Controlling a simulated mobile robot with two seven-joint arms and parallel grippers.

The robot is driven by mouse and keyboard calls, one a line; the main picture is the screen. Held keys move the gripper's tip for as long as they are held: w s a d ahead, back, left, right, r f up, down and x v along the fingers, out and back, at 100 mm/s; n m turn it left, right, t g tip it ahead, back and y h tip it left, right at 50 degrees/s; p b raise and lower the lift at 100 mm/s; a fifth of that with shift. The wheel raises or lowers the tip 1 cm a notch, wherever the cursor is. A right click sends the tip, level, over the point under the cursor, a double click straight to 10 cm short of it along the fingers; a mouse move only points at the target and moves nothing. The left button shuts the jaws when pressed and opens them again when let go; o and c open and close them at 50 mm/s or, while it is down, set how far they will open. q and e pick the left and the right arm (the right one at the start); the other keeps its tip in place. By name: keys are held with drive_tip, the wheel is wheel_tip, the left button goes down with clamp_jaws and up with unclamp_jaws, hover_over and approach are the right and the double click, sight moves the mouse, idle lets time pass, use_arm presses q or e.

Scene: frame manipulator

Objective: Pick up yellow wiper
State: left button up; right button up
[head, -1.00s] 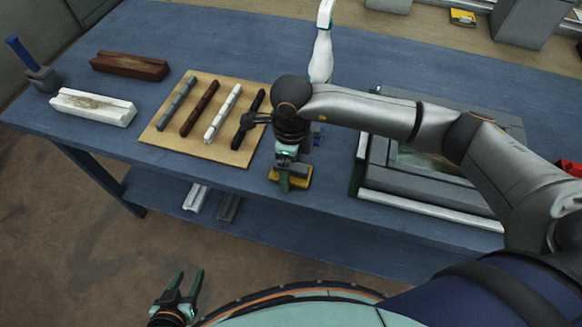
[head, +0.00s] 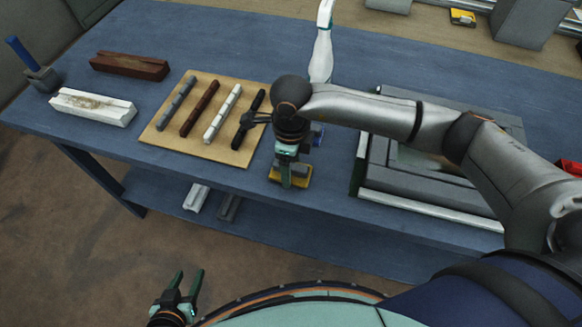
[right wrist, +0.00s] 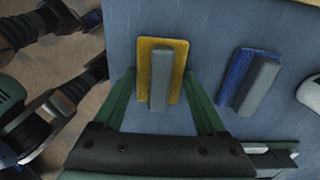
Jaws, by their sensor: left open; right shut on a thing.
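The yellow wiper (head: 304,181) lies near the front edge of the blue table, with a grey handle on a yellow pad. In the right wrist view the yellow wiper (right wrist: 145,62) sits between my fingers, its handle running lengthwise. My right gripper (head: 287,180) is shut on the yellow wiper, low over the table; its green fingers (right wrist: 162,85) also show in the wrist view. It partly hides the wiper in the head view. My left gripper (head: 183,285) is open and empty, low in front of the table, away from it.
A blue wiper (right wrist: 242,78) lies just right of the yellow one. A wooden board (head: 170,138) with several bars lies to the left. A grey frame fixture (head: 430,205) stands to the right, and a white spray bottle (head: 321,55) behind. The table's front edge is close.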

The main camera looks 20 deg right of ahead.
drive_tip(key=shift+r, duration=0.1)
drive_tip(key=shift+r, duration=0.3)
wheel_tip(320, 180, up, 2)
drive_tip(key=shift+r, duration=0.1)
drive_tip(key=s+a+r+b, duration=0.2)
drive_tip(key=s+a+r, duration=0.7)
drive_tip(key=a+r, duration=0.1)
drive_tip(key=shift+a, duration=0.35)
drive_tip(key=o, duration=0.8)
drive_tip(key=c, duration=0.6)
drive_tip(key=shift+f, duration=0.1)
drive_tip(key=shift+c, duration=0.2)
